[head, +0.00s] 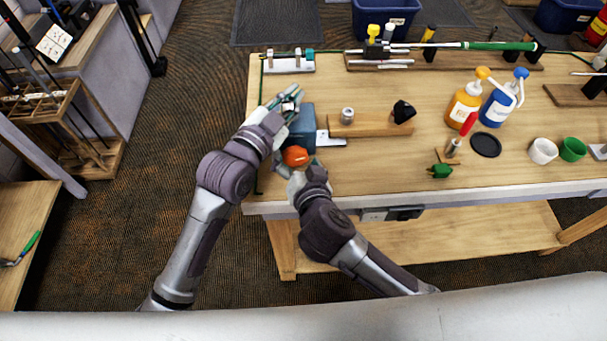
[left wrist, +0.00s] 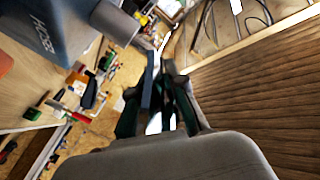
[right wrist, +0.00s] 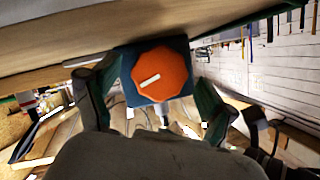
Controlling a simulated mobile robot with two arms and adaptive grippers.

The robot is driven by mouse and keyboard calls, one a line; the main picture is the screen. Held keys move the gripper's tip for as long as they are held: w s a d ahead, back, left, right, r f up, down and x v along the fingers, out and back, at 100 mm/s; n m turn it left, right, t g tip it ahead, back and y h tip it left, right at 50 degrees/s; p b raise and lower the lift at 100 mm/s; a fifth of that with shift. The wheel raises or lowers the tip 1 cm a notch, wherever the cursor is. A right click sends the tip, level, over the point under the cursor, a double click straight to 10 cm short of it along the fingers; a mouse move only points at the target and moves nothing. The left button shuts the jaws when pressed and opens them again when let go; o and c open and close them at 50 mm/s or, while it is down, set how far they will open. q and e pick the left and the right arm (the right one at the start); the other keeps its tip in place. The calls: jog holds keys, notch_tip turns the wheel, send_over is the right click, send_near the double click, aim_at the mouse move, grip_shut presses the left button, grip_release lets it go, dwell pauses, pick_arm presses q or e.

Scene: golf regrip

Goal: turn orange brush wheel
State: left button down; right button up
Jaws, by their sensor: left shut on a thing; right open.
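The orange brush wheel (head: 295,156) is on the near face of a blue box (head: 302,122) at the left end of the workbench. In the right wrist view the wheel (right wrist: 160,75) is faceted, with a tilted white mark. My right gripper (head: 297,168) is open at the wheel, its fingers on either side; I cannot tell if they touch it. My left gripper (head: 287,98) is beyond the wheel, by the box's far left side. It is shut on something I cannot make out. In the left wrist view the box (left wrist: 70,35) carries lettering.
A wooden block (head: 365,127) with a metal cylinder (head: 347,114) stands right of the box. Orange (head: 463,105) and blue (head: 497,105) pump bottles stand further right. White (head: 543,151) and green (head: 573,149) cups are near the front. The front left bench edge is close to my right arm.

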jog(key=v, duration=1)
notch_tip(320, 180, down, 4)
jog(key=s+a+n+t+h, duration=0.2)
jog(key=n+t+h, duration=0.1)
jog(key=n+t, duration=0.15)
jog(key=shift+n+g, duration=0.25)
jog(key=w, duration=1.2)
jog(key=shift+a, duration=0.15)
jog(key=shift+c, duration=0.4)
